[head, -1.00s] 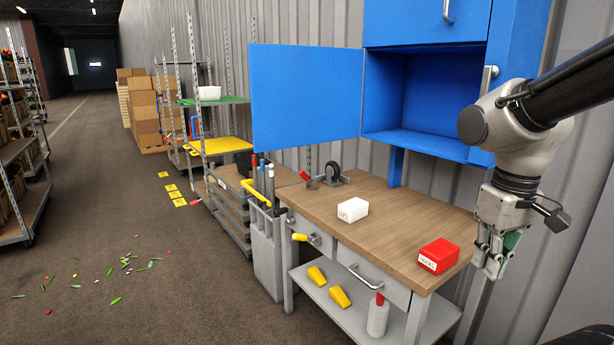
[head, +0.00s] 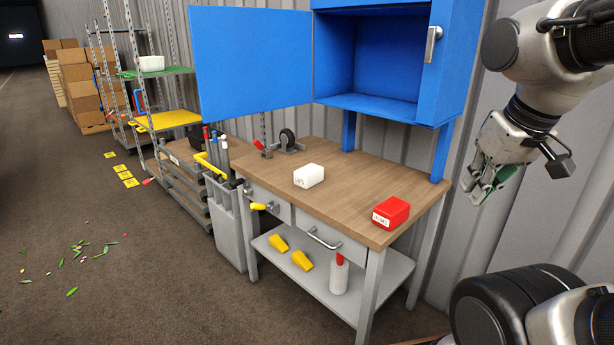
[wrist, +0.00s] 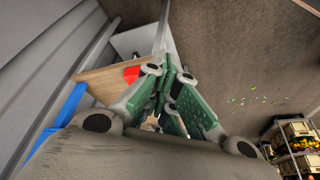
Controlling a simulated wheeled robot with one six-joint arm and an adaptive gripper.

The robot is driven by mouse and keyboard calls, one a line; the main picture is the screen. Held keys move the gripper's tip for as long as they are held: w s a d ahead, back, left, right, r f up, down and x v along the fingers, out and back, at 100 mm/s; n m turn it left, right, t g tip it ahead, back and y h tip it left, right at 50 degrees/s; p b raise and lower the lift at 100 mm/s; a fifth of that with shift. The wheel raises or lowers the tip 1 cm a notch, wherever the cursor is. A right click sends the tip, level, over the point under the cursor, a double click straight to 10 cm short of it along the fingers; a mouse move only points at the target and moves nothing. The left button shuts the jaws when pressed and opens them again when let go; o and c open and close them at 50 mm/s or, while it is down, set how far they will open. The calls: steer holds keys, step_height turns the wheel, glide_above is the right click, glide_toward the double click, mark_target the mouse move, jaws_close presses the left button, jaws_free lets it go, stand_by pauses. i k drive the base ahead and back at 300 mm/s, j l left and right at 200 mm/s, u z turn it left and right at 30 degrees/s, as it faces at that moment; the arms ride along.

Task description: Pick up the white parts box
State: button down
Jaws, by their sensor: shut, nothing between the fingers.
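The white parts box (head: 309,175) sits on the wooden workbench top (head: 345,203), near its front edge left of the middle, with a printed label on its front. My gripper (head: 478,192) hangs in the air to the right of the bench, well apart from the white box. Its green-padded fingers are closed with nothing between them. In the wrist view my gripper (wrist: 172,72) fills the middle. The red box (wrist: 131,74) shows beyond the fingers there; I cannot make out the white box in that view.
A red box (head: 391,213) sits at the bench's right front. The blue cabinet (head: 383,60) stands above the bench with its door (head: 250,62) swung open to the left. A grey tool bin (head: 230,225) stands at the bench's left end.

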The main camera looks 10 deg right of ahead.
mark_target(307, 177)
steer(key=i+j+z, duration=0.25)
steer(key=i+j, duration=0.2)
steer(key=i+j+z, duration=0.15)
steer(key=j, duration=0.2)
steer(key=i+j+z, duration=0.25)
steer(key=i+j, duration=0.15)
steer(key=j, duration=0.3)
steer(key=i+j+z, duration=0.15)
steer(key=j, duration=0.2)
steer(key=i+j+z, duration=0.15)
steer(key=j, duration=0.2)
steer(key=i+j+z, duration=0.1)
steer(key=j, duration=0.25)
